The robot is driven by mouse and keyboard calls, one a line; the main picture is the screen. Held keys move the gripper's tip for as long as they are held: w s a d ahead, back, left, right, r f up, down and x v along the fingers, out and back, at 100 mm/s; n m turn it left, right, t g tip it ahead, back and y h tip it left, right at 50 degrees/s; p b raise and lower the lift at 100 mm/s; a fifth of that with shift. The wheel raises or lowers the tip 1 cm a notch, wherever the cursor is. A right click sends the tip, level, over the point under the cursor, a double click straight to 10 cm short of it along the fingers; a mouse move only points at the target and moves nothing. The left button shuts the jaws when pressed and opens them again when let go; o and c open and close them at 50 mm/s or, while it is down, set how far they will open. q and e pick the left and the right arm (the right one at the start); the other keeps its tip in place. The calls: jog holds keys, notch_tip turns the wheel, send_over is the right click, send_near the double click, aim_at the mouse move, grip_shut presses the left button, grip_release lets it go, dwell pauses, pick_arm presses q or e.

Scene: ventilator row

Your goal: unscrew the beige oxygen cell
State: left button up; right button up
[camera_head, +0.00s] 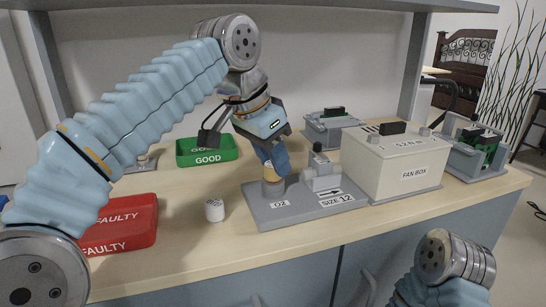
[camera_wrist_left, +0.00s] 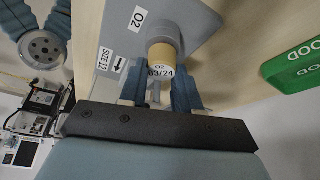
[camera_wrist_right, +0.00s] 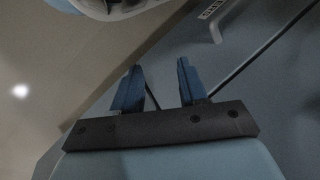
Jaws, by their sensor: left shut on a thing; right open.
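The beige oxygen cell (camera_head: 273,186) stands upright in its mount on the grey plate (camera_head: 300,211) marked O2 and SIZE 12. In the left wrist view the cell (camera_wrist_left: 164,52) shows a white label reading O2 03/24. My left gripper (camera_head: 273,166) comes down from above and is shut on the cell's upper part; its fingers (camera_wrist_left: 156,88) lie on either side of it in the wrist view. The contact is partly hidden by the fingers. My right gripper (camera_wrist_right: 160,84) is open and empty, away from the cell in front of the bench.
A white cell (camera_head: 214,210) stands on the bench left of the plate. A red FAULTY tray (camera_head: 122,232) lies farther left, a green GOOD tray (camera_head: 220,146) behind. A grey clamp-like block (camera_head: 322,176) stands beside the cell; the FAN BOX (camera_head: 396,165) is to the right.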

pick_arm(q)
jog(key=n+y, duration=0.1)
jog(key=n, duration=0.1)
jog(key=n+t, duration=0.1)
jog(key=n, duration=0.2)
jog(key=shift+y, duration=0.4)
jog(key=shift+n, duration=0.3)
jog(key=n+y, duration=0.1)
jog(key=n, duration=0.1)
jog(key=shift+s+d+n+t, duration=0.1)
jog(key=shift+n+t, duration=0.2)
jog(key=shift+t, duration=0.1)
jog(key=n+y, duration=0.1)
jog(key=n, duration=0.2)
jog(key=n+y, duration=0.1)
jog(key=n, duration=0.1)
jog(key=shift+n, duration=0.3)
jog(key=n+g+y, duration=0.1)
jog(key=n, duration=0.2)
jog(key=shift+n, duration=0.3)
